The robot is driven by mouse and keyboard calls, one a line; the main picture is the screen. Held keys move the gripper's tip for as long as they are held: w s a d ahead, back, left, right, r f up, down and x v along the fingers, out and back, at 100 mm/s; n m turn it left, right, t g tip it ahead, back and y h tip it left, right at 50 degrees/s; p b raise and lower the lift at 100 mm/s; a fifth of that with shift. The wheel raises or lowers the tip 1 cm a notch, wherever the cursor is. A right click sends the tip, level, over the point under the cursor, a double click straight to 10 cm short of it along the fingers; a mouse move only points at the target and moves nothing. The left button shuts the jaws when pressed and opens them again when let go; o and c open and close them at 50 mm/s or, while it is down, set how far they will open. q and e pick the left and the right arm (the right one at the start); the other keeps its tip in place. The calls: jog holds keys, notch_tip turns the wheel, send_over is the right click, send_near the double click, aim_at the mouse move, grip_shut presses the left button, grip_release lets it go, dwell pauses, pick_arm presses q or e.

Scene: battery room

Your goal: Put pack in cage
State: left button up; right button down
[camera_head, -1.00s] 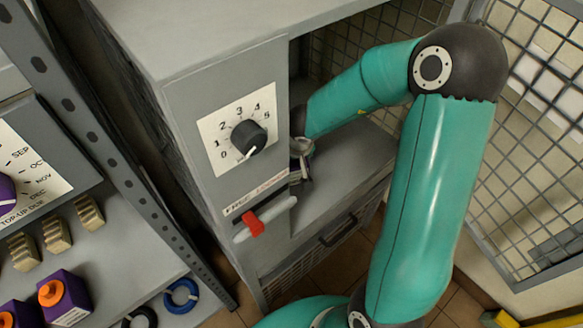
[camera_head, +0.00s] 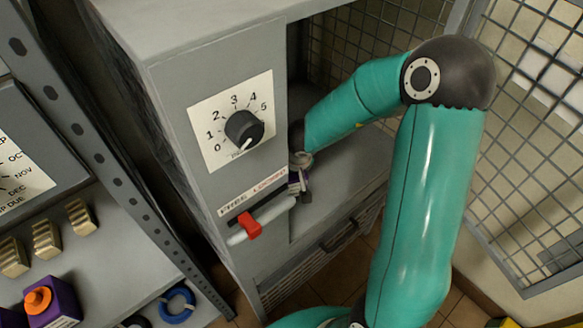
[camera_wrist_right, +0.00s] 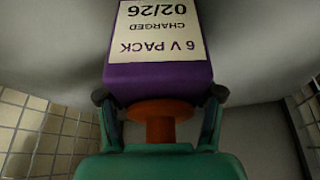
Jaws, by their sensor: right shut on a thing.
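The purple pack (camera_wrist_right: 158,76), with a white label reading "6 V PACK CHARGED 02/26", fills the top middle of the right wrist view. My right gripper (camera_wrist_right: 160,98) is shut on its orange knob (camera_wrist_right: 158,119). In the head view, my teal right arm reaches into the grey cage (camera_head: 340,180) through its open front. The mesh door (camera_head: 530,180) stands open on the right. My left gripper is out of view.
The cage's front panel has a black dial (camera_head: 243,128) numbered 0 to 5 and a red slider tab (camera_head: 250,225) below a FREE/LOCKED label.

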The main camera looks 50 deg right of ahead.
jog(key=shift+c, duration=0.9)
grip_release()
jog(key=shift+r, duration=0.5)
jog(key=p+v, duration=0.8)
jog(key=v, duration=0.3)
jog(key=shift+s+a+r+p, duration=0.1)
jog(key=shift+s+r+p, duration=0.15)
jog(key=shift+r+p, duration=0.25)
